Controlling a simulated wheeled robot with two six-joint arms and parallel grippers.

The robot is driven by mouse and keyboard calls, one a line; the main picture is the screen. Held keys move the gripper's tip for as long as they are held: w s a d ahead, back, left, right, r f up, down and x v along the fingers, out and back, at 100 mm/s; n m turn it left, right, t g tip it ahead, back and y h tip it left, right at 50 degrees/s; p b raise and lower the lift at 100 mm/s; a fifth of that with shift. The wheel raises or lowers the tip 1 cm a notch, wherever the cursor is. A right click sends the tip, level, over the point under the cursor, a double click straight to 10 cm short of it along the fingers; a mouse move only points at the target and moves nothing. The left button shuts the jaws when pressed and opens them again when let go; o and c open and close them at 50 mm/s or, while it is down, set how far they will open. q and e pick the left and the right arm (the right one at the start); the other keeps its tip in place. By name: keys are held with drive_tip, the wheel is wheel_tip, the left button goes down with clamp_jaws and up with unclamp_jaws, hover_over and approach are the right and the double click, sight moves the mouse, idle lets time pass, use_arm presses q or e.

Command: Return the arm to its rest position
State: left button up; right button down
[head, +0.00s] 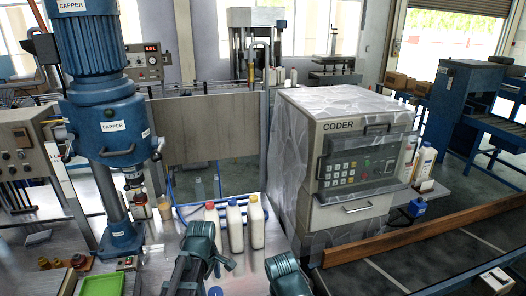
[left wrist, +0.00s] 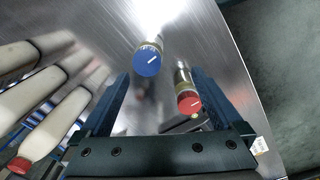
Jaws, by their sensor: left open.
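My left gripper (left wrist: 160,78) is open in the left wrist view, its two dark fingers spread wide with nothing held. A blue-capped cylinder (left wrist: 147,60) and a red-capped cylinder (left wrist: 188,102) show beyond and between the fingers, over a shiny metal surface. I cannot tell how far they are from the fingertips. In the head view my left arm (head: 199,250) reaches over the front of the metal table, right of the capper (head: 97,120). Part of my right arm (head: 288,273) shows at the bottom; its gripper is out of view.
A green-topped box (head: 102,285) and small coloured caps lie at the front left. A wooden rail (head: 420,230) runs along the right.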

use_arm(q)
drive_tip(key=s+d+f+m+y+b, duration=0.1)
drive_tip(key=s+d+m, duration=0.9)
drive_tip(key=m, duration=0.8)
drive_tip(key=shift+s+d+f+b, duration=0.25)
drive_tip(key=shift+s+d+b, duration=0.1)
drive_tip(key=shift+s, duration=0.5)
drive_tip(key=shift+a+g, duration=0.1)
drive_tip(key=shift+g, duration=0.2)
